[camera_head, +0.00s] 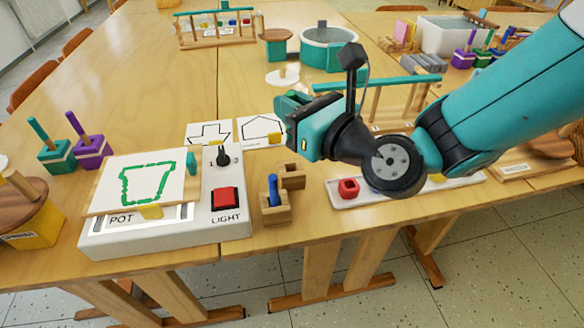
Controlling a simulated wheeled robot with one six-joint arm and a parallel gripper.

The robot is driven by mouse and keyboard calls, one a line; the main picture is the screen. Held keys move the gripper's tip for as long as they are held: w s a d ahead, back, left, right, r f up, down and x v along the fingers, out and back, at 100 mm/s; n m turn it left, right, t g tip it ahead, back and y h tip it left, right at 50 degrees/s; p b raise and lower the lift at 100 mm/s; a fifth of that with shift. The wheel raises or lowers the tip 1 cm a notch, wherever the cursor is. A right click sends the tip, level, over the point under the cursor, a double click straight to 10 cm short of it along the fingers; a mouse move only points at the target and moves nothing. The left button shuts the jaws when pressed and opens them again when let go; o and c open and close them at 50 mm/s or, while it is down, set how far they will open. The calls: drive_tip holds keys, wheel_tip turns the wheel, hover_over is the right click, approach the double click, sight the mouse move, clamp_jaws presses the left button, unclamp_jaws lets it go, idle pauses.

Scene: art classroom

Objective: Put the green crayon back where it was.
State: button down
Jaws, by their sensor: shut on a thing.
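My gripper (284,106) is above the table, right of and behind the light box (150,236). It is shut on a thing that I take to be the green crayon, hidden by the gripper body. A wooden block (276,214) beside the light box holds an upright blue crayon (273,189). A second wooden block (292,175) just behind it shows no crayon. A green pot outline is drawn on the paper (133,166) on the light box. A small upright teal piece (192,164) stands at the paper's right edge; I cannot tell what it is.
The light box has a red button (225,198) and a black knob (223,156). A white tray (345,200) with a red piece (348,188) lies under my arm. Shape cards (262,130) lie behind. Peg stackers (92,148) stand at left. The table's middle left is clear.

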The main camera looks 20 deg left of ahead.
drive_tip(key=shift+f+b, duration=2.75)
drive_tip(key=shift+f, duration=2)
drive_tip(key=c, duration=1.2)
unclamp_jaws()
drive_tip(key=shift+o, duration=0.2)
drive_tip(key=shift+d+r, duration=0.1)
drive_tip(key=shift+r, duration=0.1)
drive_tip(key=b+v, duration=0.2)
drive_tip(key=v, duration=0.1)
drive_tip(key=b+v, duration=0.6)
drive_tip(key=shift+s+d+f, duration=0.1)
drive_tip(key=shift+d+f, duration=0.1)
drive_tip(key=shift+f, duration=0.2)
drive_tip(key=shift+s+d+r+b, duration=0.15)
drive_tip(key=shift+d+r+b, duration=0.1)
drive_tip(key=shift+b, duration=0.4)
drive_tip(key=shift+b+v, duration=0.95)
drive_tip(key=shift+r, duration=0.2)
